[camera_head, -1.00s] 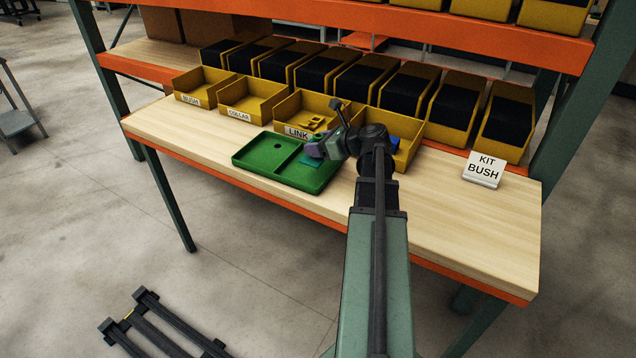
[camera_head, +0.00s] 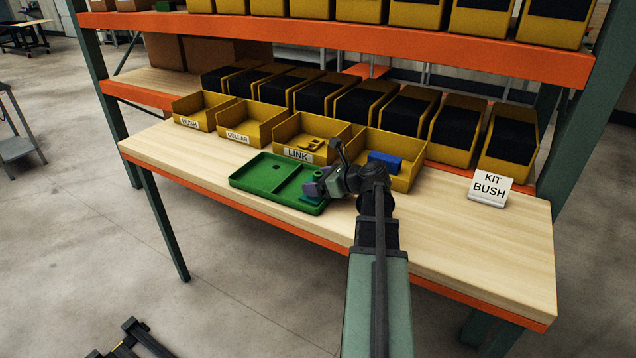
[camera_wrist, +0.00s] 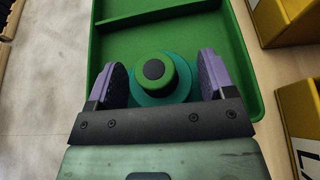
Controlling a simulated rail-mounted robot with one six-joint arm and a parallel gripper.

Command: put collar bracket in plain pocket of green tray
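The green tray (camera_head: 240,183) lies on the bench and has two pockets split by a divider. The wrist view also shows the tray (camera_wrist: 238,60). The collar bracket (camera_wrist: 175,92) has a teal flange and a round green boss with a dark centre. It is at the right-hand pocket, between my gripper's purple fingers. My gripper (camera_head: 312,190) is low over that pocket. In the wrist view its fingers (camera_wrist: 163,80) flank the flange closely on both sides. I cannot tell whether they press on it. The bracket's underside and its contact with the pocket floor are hidden.
Yellow bins labelled BUSH (camera_head: 190,124), COLLAR (camera_head: 238,138) and LINK (camera_head: 297,155) stand behind the tray. A fourth bin (camera_head: 398,180) holds a blue part. A KIT BUSH sign (camera_head: 488,188) stands at the right.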

